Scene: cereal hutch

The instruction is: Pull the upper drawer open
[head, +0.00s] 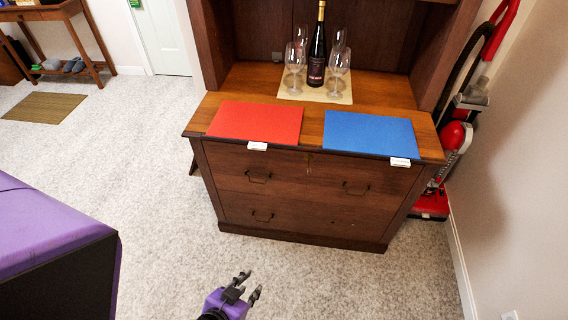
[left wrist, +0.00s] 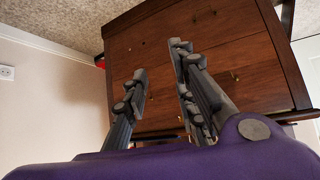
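The brown wooden hutch (head: 300,240) has two drawers in its base, both shut. The upper drawer (head: 308,182) is a wide front with a dark pull handle at the left (head: 258,178) and another at the right (head: 356,190). The left wrist view shows the open fingers (left wrist: 160,85) against the hutch front (left wrist: 165,35), which appears tilted. My right gripper is not in view.
A red mat (head: 255,122) and a blue mat (head: 370,134) lie on the hutch top. Several glasses and a dark bottle (head: 317,55) stand behind them. A red vacuum cleaner (head: 453,137) stands at the right. The carpet before the hutch is clear.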

